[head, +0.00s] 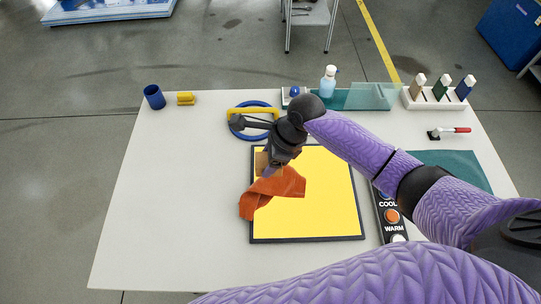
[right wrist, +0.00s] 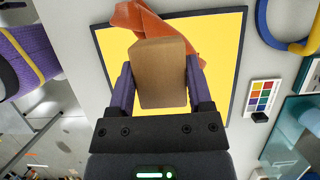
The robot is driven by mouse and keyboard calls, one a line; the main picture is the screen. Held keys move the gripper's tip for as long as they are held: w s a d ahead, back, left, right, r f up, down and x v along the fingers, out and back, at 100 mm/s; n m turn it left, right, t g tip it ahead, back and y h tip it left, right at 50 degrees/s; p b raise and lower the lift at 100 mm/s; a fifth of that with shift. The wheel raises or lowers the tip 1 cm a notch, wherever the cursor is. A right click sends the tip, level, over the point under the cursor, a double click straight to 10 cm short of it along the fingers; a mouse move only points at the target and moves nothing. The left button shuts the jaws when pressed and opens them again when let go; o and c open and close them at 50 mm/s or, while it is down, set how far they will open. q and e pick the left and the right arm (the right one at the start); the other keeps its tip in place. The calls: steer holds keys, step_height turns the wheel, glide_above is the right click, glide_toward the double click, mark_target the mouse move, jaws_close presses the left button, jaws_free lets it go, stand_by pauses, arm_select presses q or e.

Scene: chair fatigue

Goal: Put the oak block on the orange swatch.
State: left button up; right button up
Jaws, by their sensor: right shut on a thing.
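My right gripper (head: 270,167) is over the upper left part of a yellow panel with a dark frame. It is shut on the oak block (right wrist: 160,75), a tan wooden block that shows between both fingers in the right wrist view. In the head view the block (head: 261,162) is partly hidden by the gripper. The orange swatch (head: 274,189), a rumpled cloth, lies on the panel and over its left edge. It also shows beyond the block in the right wrist view (right wrist: 186,34), partly covered. I cannot tell whether block and swatch touch. My left gripper is not in view.
The yellow panel (head: 320,205) lies mid-table. Behind it are a blue ring with a yellow handle (head: 250,113) and a spray bottle (head: 328,82). A blue cup (head: 154,97) stands back left. A button panel (head: 391,214) lies right. The table's left side is clear.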

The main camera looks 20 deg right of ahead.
steer(key=shift+r+p, duration=0.15)
steer(key=shift+p, duration=0.2)
step_height(320, 180, down, 6)
steer(key=b, duration=0.2)
steer(key=shift+b, duration=0.3)
